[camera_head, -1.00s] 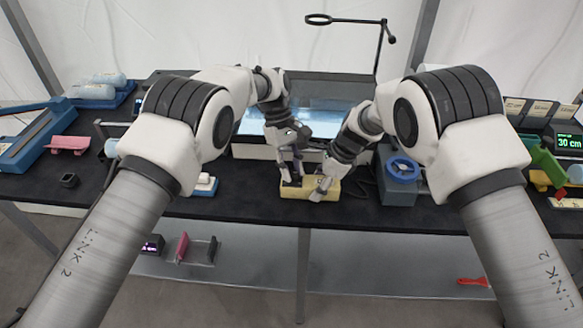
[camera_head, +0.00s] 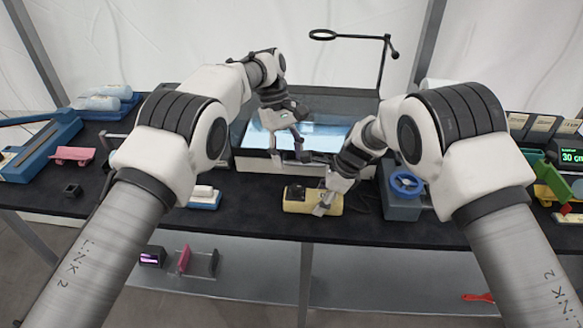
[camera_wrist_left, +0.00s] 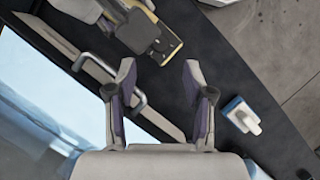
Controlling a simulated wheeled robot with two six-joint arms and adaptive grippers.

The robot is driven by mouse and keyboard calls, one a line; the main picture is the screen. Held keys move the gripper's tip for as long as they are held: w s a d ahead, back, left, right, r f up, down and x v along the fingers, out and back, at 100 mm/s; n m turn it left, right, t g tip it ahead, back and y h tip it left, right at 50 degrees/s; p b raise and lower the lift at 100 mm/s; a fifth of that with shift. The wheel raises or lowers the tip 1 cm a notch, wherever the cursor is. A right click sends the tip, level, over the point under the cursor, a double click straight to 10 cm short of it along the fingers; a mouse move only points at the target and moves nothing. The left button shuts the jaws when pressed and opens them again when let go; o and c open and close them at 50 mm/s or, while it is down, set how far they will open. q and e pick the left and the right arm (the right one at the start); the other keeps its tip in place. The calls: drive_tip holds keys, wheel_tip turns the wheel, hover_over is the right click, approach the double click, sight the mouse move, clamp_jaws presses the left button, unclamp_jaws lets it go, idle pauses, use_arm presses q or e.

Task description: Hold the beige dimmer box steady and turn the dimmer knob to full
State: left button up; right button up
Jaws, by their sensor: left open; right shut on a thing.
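The beige dimmer box (camera_head: 298,208) lies on the black tabletop near its front edge. A dark knob (camera_head: 297,192) shows on its left part; its setting is too small to read. My right gripper (camera_head: 325,204) is shut on the right end of the box. My left gripper (camera_head: 290,160) is open and empty, above and behind the box, clear of the knob.
A bright light panel (camera_head: 325,137) stands behind the box. A grey-blue unit with a blue wheel (camera_head: 406,184) stands to the right. A blue and white block (camera_head: 205,197) lies to the left; it also shows in the left wrist view (camera_wrist_left: 240,115). Tabletop between block and box is clear.

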use_arm(q)
drive_tip(key=n+t+h, duration=0.8)
drive_tip(key=n+h, duration=0.2)
drive_tip(key=n, duration=0.3)
approach(294, 187)
drive_tip(key=shift+n, duration=0.3)
drive_tip(key=x, duration=0.9)
drive_tip(key=shift+w+d+f, duration=0.1)
drive_tip(key=shift+d, duration=0.05)
clamp_jaws()
